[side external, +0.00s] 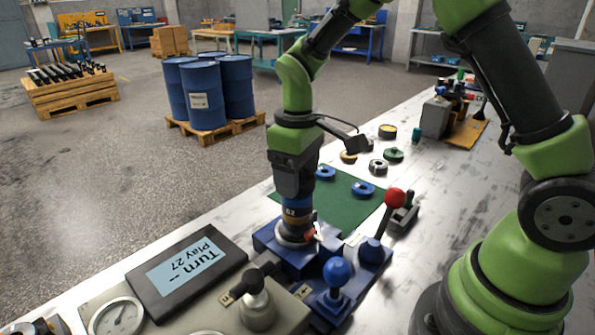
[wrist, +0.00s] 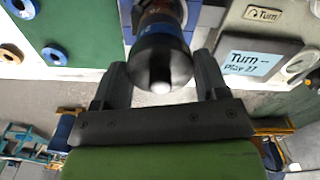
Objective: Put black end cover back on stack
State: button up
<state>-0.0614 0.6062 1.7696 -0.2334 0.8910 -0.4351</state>
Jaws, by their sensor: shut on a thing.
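The black end cover (wrist: 160,62) is a dark rounded piece with a bright tip, between the two fingers of my gripper (wrist: 161,75) in the wrist view. My gripper (side external: 296,196) points down over the stack in the side view and hides most of the cover. The stack (side external: 297,215) stands upright, with a blue band marked with digits, an orange band and dark and silver parts lower down. It stands on a blue base (side external: 268,238). The cover appears right at the top of the stack; I cannot tell whether it is fully seated.
A red-knobbed lever (side external: 394,198) and a blue-knobbed lever (side external: 336,272) stand close by. A display (side external: 187,273) reads "Turn – Play 27". Blue rings (side external: 363,189) lie on a green mat (side external: 340,205). Several other rings lie behind it.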

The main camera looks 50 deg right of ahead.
jog(key=shift+f, duration=0.5)
dwell(1.4)
jog(key=shift+r, duration=0.25)
jog(key=shift+f, duration=0.5)
dwell(0.4)
jog(key=o, duration=1.2)
jog(key=shift+o, duration=0.2)
jog(key=shift+r, duration=2.4)
jog(key=shift+r, duration=0.1)
